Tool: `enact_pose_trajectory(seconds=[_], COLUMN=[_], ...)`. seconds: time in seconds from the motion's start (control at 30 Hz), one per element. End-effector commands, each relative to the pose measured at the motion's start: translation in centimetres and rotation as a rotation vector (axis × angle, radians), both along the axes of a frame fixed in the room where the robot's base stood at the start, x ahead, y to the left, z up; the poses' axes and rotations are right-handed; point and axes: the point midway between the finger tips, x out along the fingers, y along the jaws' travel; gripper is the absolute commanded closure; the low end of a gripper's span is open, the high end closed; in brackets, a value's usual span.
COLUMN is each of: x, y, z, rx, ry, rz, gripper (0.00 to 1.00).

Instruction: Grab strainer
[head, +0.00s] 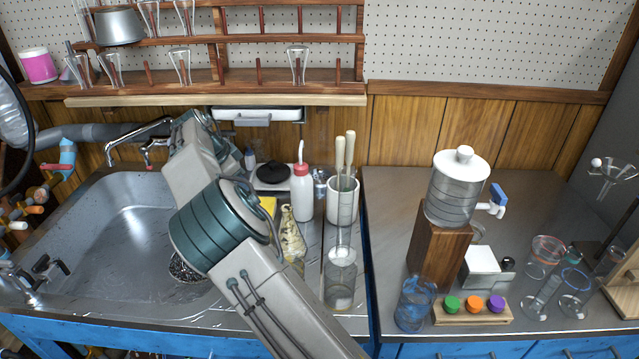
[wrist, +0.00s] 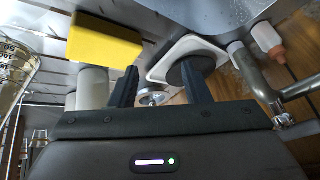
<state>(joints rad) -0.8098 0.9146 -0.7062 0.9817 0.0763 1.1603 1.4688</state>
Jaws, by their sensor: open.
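A dark, round, perforated piece that looks like the strainer (head: 181,268) sits at the drain in the sink floor in the head view. My arm covers its right side. I cannot make out a strainer in the wrist view. My gripper (wrist: 160,88) is open in the wrist view, with its two dark fingers apart and nothing held. In the head view my arm hides the gripper's fingers, and the wrist is over the back right of the sink.
A yellow sponge (wrist: 103,42) and a white plate device with a black disc (wrist: 187,62) lie beyond the fingers. The faucet (wrist: 258,80) is at right. A white squeeze bottle (head: 302,192) and brush holder (head: 342,205) stand right of my arm. The sink's left half (head: 110,235) is clear.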

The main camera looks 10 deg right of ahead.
Motion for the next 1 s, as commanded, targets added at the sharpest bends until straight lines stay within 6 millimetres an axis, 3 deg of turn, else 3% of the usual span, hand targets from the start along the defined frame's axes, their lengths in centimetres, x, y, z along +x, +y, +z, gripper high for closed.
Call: enact_pose_trajectory(seconds=[0.1, 0.3, 0.5, 1.0], x=[3.4, 5.9, 6.7, 8.9], y=[-6.3, -13.4, -16.4, -20.9], z=[-1.5, -1.6, -1.8, -5.0], rx=[-0.203, -0.424, -0.5, -0.5], ry=[-0.042, -0.069, -0.071, -0.069], rz=[-0.074, -0.135, -0.152, -0.154], gripper=[0.57, 0.57, 0.57, 0.57])
